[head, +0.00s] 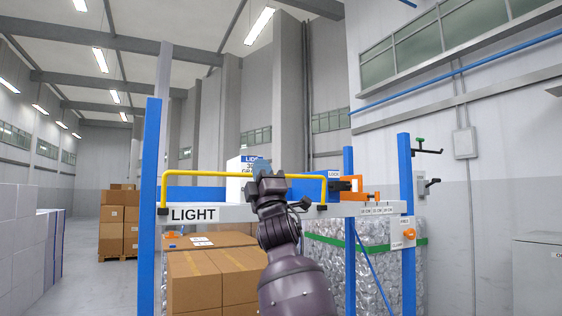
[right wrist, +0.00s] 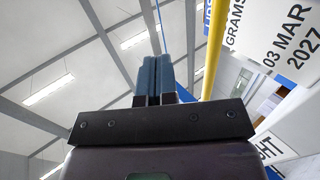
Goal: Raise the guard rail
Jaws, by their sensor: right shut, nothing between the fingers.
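The yellow guard rail (head: 210,171) is a bent bar across the front of the shelf, standing above the white beam (head: 240,213) with the LIGHT label. Its two ends come down to the beam. My right gripper (head: 262,165) is in front of the middle of the rail and hides part of it. In the right wrist view, its blue fingers (right wrist: 154,78) are together and empty. The yellow rail (right wrist: 213,50) passes just to their right; I cannot tell if they touch. My left gripper is not in view.
A white printed box (head: 247,165) stands behind the rail. Blue posts (head: 150,200) frame the rack. An orange clamp (head: 352,190) sits right of the rail. Cardboard boxes (head: 210,280) and a bale of clear plastic (head: 330,245) are below the shelf.

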